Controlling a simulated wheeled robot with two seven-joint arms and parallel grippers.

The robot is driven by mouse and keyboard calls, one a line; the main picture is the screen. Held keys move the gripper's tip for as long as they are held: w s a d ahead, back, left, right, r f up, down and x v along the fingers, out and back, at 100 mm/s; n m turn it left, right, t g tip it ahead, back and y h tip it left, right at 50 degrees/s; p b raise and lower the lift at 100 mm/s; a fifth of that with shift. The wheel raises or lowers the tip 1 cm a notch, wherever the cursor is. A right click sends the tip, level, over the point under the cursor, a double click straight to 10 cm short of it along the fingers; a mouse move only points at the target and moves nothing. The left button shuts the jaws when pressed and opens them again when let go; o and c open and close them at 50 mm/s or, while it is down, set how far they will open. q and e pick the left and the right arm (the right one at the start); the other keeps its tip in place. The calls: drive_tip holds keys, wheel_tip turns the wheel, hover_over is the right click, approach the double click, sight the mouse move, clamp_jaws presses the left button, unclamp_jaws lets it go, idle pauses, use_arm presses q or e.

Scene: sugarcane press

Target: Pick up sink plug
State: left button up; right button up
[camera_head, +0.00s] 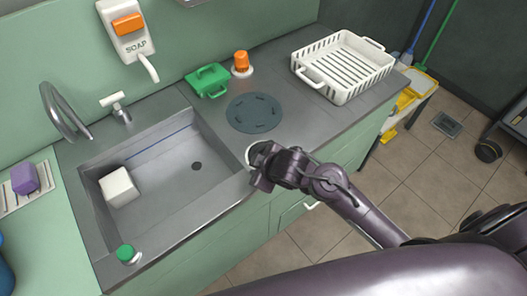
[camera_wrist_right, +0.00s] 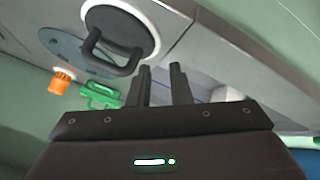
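A white round disc with a black loop handle, which looks like the sink plug (camera_wrist_right: 148,18), lies at the counter edge between sink and stove plate. In the head view the plug (camera_head: 251,153) is partly hidden behind my right gripper (camera_head: 262,168). In the right wrist view my right gripper (camera_wrist_right: 160,70) has its two fingers apart with nothing between them. The plug's black handle (camera_wrist_right: 108,58) is just beyond and left of the fingertips. I cannot tell whether they touch. The sink drain (camera_head: 197,166) is a dark open hole. My left gripper is not in view.
The sink (camera_head: 170,205) holds a white block (camera_head: 118,187). A green-topped item (camera_head: 126,254) stands on its front rim. A dark round plate (camera_head: 254,113), green box (camera_head: 208,80), orange-topped item (camera_head: 241,62) and white rack (camera_head: 343,66) occupy the counter.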

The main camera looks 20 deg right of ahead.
sight(264, 146)
drive_tip(key=w+a+r+n+y, duration=0.1)
drive_tip(key=w+r+n, duration=0.25)
drive_tip(key=n, duration=0.35)
drive_tip(key=d+n, duration=0.5)
drive_tip(key=d, duration=0.1)
drive_tip(key=shift+g+h, duration=0.3)
drive_tip(key=shift+h, duration=0.1)
drive_tip(key=b+x, duration=0.1)
drive_tip(key=x, duration=0.5)
drive_tip(key=shift+w+a, duration=0.15)
drive_tip(key=shift+w, duration=0.1)
clamp_jaws()
